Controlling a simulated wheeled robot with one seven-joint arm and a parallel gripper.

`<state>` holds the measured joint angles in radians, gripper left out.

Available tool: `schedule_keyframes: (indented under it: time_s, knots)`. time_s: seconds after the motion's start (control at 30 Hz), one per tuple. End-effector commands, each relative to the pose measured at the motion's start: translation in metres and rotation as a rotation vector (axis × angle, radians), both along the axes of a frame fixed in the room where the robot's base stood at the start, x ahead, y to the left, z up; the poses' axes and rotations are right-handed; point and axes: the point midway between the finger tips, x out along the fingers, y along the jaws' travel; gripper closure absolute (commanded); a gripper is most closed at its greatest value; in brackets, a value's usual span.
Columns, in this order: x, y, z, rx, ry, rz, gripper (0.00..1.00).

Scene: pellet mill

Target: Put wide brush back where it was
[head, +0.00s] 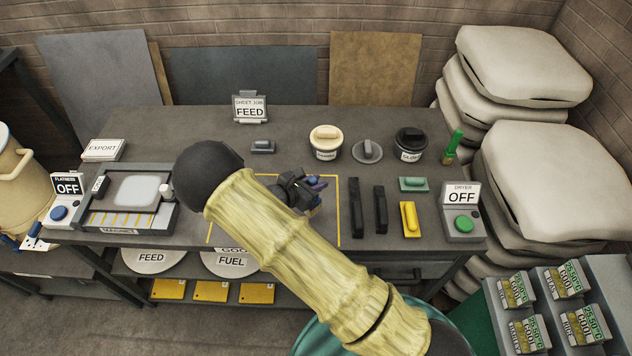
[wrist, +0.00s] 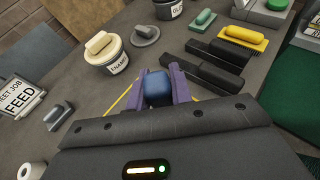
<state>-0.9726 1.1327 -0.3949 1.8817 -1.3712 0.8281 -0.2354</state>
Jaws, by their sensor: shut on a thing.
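My gripper (head: 311,184) is over the yellow-outlined area in the middle of the bench, partly hidden by my arm in the head view. In the wrist view its purple fingers (wrist: 159,74) are shut on a rounded blue thing (wrist: 158,89), probably the wide brush's handle. The lower part of the held thing is hidden by the gripper, so I cannot tell whether it touches the bench. The yellow outline (head: 338,215) shows mostly by its right and left edges.
Two long black pieces (head: 354,208) lie right of the outline, beside a yellow-handled tool (head: 409,219) and a green-handled one (head: 413,184). The enamel tub (head: 325,145), a grey disc (head: 367,151) and the glue tub (head: 410,145) stand behind. A dryer box (head: 463,212) is at right.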

Motion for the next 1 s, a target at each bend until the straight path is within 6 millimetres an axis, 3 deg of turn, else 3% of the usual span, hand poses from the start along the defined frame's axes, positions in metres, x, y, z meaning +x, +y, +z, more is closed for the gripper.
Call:
schedule_keyframes:
  time_s: [1.0]
  knots:
    - [0.0, 0.0, -0.009, 0.0, -0.001, 0.0, 1.0]
